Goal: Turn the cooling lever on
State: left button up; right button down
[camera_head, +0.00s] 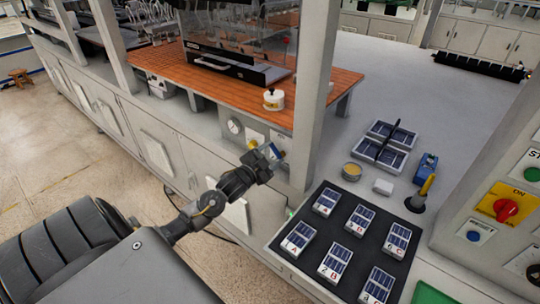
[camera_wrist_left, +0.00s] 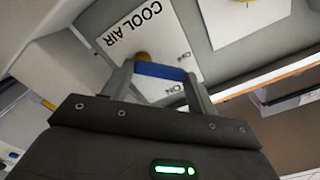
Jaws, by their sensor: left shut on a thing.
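The cooling lever has a blue handle (camera_wrist_left: 160,71) and a brass-coloured pivot (camera_wrist_left: 142,57) on a white plate marked COOL AIR (camera_wrist_left: 125,28) in the left wrist view. My right gripper is not in view.
A round gauge (camera_head: 235,126) sits left of the lever on the same panel. A white post (camera_head: 313,95) rises just right of the lever. A black tray (camera_head: 321,229) with several lettered panels lies at the lower right. A red knob (camera_head: 506,209) is on a yellow plate at the far right.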

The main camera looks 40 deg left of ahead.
pick_arm(q)
jog(key=m, duration=0.4)
jog(key=shift+d+r+m, duration=0.25)
jog(key=shift+d+m, duration=0.05)
jog(key=shift+d, duration=0.1)
jog(key=shift+d+r+m+b, duration=0.1)
jog(key=shift+d+m+b, duration=0.15)
jog(key=shift+m, duration=0.9)
jog(key=shift+d+m+b, duration=0.1)
jog(key=shift+d+m, duration=0.15)
jog(key=shift+m, duration=0.9)
jog(key=o, duration=1)
jog(key=s+b, duration=0.3)
jog(key=s, duration=0.7)
jog(key=shift+s+d, duration=0.15)
jog(key=shift+s, duration=0.2)
